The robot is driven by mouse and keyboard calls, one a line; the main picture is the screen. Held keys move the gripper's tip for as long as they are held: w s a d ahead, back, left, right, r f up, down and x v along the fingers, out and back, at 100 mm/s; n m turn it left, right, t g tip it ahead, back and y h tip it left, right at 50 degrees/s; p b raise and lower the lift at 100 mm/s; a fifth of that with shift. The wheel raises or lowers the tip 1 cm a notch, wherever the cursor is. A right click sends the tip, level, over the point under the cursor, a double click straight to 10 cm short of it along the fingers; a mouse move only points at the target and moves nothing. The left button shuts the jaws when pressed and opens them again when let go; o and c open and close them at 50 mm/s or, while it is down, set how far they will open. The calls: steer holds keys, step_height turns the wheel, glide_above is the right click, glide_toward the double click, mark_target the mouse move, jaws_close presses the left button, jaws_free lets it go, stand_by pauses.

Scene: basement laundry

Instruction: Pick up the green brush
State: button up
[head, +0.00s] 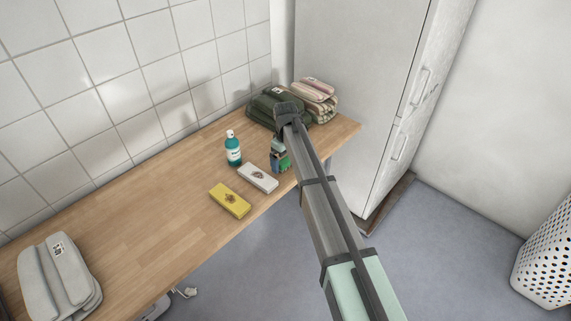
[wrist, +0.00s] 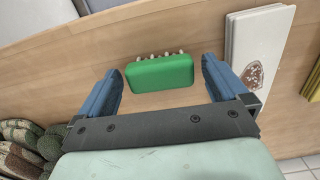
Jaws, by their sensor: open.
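The green brush (wrist: 160,74) lies on the wooden table in the wrist view, a green block with a row of pale bristles along its upper edge. My gripper (wrist: 161,66) is open, with one blue finger on each side of the brush. There is a gap between the brush and each finger, and nothing is held. In the head view my gripper (head: 279,155) is over the table's front edge, and my arm hides much of that spot. A small patch of green shows beside the fingers there.
On the wooden table (head: 130,195), a white box (head: 258,178) lies left of my gripper, with a yellow box (head: 230,200) and a teal bottle (head: 233,150) nearby. Folded dark green (head: 262,104) and striped towels (head: 318,100) lie behind. Grey folded cloth (head: 58,275) lies far left.

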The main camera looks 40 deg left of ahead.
mark_target(286, 160)
steer(key=shift+f, duration=0.35)
steer(key=shift+c, duration=0.4)
steer(key=c, duration=0.8)
steer(key=shift+c, duration=0.2)
steer(key=shift+r, duration=0.15)
step_height(286, 160, up, 10)
steer(key=shift+f, duration=0.1)
